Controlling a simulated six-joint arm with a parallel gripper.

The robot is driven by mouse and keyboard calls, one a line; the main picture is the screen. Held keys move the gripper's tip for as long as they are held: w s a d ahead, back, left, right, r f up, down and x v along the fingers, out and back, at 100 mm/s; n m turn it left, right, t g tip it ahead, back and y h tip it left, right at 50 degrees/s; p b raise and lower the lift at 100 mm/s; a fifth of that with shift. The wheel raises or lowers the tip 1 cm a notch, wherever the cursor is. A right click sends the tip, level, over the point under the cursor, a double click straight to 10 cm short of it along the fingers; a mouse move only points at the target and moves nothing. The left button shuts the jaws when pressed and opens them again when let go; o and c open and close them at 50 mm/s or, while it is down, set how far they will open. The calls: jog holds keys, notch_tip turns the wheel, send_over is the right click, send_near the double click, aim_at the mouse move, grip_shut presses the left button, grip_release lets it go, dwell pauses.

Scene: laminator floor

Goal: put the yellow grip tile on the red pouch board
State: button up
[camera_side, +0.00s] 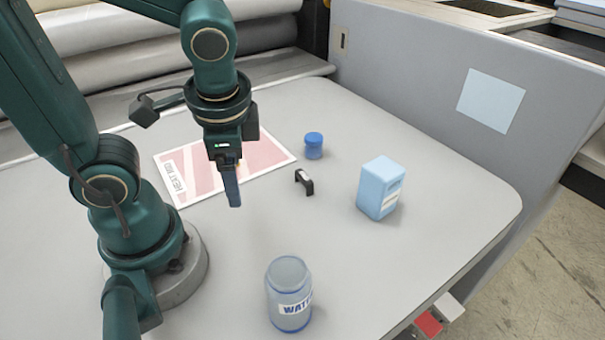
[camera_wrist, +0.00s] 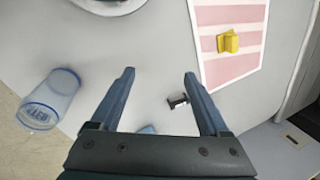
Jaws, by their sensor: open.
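The red pouch board (camera_side: 268,155) is a flat red-and-white striped sheet with "HEAT" lettering, lying on the grey table behind my gripper. The wrist view also shows the board (camera_wrist: 228,68) at upper right. The yellow grip tile (camera_wrist: 229,41) is a small yellow block with a raised part, and it appears to lie on the board. In the side view the tile is hidden, apparently behind my arm. My gripper (camera_wrist: 159,72) is open and empty, its fingers apart over bare table. In the side view my gripper (camera_side: 233,203) points down in front of the board, clear of the tile.
A black handle (camera_side: 304,181), a blue capped jar (camera_side: 313,146) and a light blue carton (camera_side: 380,188) stand right of my gripper. A clear water bottle (camera_side: 288,295) stands at the front. A grey machine wall (camera_side: 430,85) bounds the table's far right side.

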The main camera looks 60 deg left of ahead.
jog(key=shift+w+d+r+n+t+h, duration=0.2)
jog(key=shift+d+r+n+t+h, duration=0.35)
jog(key=shift+r+n+t, duration=0.25)
jog(key=shift+w+d+r+n+t+h, duration=0.2)
jog(key=shift+d+r+n+t+h, duration=0.2)
jog(key=shift+d+r+n+t, duration=0.3)
jog(key=shift+w+d+r+n+t+h, duration=0.2)
jog(key=shift+d+r+n+t+h, duration=0.3)
jog(key=shift+r+n+t, duration=0.4)
